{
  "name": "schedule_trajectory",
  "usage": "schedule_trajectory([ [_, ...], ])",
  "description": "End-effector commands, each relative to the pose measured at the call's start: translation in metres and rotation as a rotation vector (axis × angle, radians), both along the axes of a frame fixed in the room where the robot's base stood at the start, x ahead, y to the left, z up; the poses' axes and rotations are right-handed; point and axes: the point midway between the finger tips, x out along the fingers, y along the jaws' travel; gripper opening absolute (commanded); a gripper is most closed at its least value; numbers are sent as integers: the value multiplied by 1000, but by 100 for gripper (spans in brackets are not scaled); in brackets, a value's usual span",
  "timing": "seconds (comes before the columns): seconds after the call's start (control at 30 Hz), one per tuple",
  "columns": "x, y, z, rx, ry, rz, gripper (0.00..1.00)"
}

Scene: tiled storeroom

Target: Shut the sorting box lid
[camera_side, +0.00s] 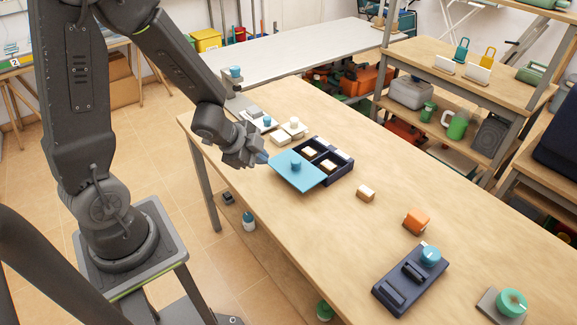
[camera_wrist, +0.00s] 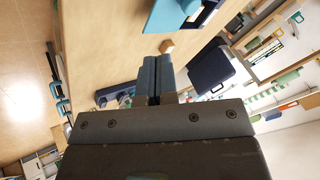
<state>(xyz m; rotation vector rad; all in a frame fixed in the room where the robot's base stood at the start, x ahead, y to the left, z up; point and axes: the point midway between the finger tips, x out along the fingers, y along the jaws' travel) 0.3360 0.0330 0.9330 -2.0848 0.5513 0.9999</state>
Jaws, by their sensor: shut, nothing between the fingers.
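The sorting box (camera_side: 340,174) is dark navy and sits on the wooden table, with cream blocks (camera_side: 309,152) showing in its open compartments. Its flat blue lid (camera_side: 300,178), with a round blue knob (camera_side: 296,164), lies to the front left of the compartments and leaves them uncovered. Part of the lid (camera_wrist: 172,14) shows at the top of the wrist view. My gripper (camera_side: 264,158) is shut and empty, close to the lid's left edge; I cannot tell whether it touches. Its blue fingertips (camera_wrist: 155,62) are together in the wrist view.
A loose cream block (camera_side: 366,193) lies right of the box, and an orange block (camera_side: 416,221) lies farther on. A navy fixture with a blue knob (camera_side: 408,280) and a green knob (camera_side: 511,302) stand at the near right. A light tray (camera_side: 250,122) and small blocks lie behind my gripper.

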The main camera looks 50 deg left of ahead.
Motion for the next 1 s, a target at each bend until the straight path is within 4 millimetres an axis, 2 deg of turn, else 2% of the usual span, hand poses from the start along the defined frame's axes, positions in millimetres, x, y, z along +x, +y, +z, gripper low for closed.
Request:
schedule_trajectory([
  [0.17,0,-3,-11,-18,9,-43,0],
  [0.37,9,-5,-25,-20,12,-41,0],
  [0.87,57,-13,-89,-17,10,-41,0],
  [1.0,77,-1,-87,-13,4,-41,0],
])
